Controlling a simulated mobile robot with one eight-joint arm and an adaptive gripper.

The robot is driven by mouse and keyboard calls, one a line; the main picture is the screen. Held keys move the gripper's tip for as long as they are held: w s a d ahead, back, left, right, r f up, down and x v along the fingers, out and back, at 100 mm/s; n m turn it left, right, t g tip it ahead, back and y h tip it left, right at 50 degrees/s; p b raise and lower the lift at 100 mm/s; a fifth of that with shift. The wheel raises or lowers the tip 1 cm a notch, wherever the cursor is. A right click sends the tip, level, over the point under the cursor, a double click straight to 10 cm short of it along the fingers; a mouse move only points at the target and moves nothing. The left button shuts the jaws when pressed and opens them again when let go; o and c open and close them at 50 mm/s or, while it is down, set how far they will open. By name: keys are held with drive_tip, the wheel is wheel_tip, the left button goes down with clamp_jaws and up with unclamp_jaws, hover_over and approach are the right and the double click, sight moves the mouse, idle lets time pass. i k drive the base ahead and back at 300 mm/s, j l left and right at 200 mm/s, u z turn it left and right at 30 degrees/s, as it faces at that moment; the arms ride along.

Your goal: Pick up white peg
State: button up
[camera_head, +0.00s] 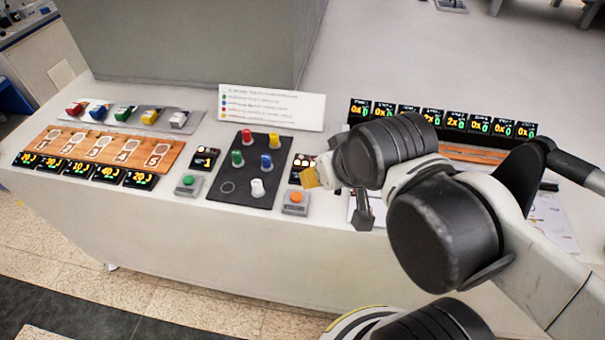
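The white peg (258,188) stands upright on the dark board (228,187) in the middle of the white table. It is near the board's front right, beside an empty round outline. Red, yellow, green and blue pegs stand behind it on the same board. My gripper (338,194) is above the table to the right of the board, apart from the white peg. A tan piece and a dark finger-like part show at its end. My arm partly hides it, so its opening is unclear.
An orange-button box (295,203) stands right of the board, a green-button box (188,185) left of it. A wooden strip (88,147) and several coloured blocks lie at left. A legend sign (271,107) stands behind. Several small displays (455,122) line the back right.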

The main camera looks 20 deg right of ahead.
sight(258, 191)
drive_tip(key=k+j+u, duration=0.1)
drive_tip(key=j+u, duration=0.2)
drive_tip(key=j, duration=0.35)
drive_tip(key=j+u, duration=0.3)
drive_tip(key=j, duration=0.4)
drive_tip(key=k, duration=0.05)
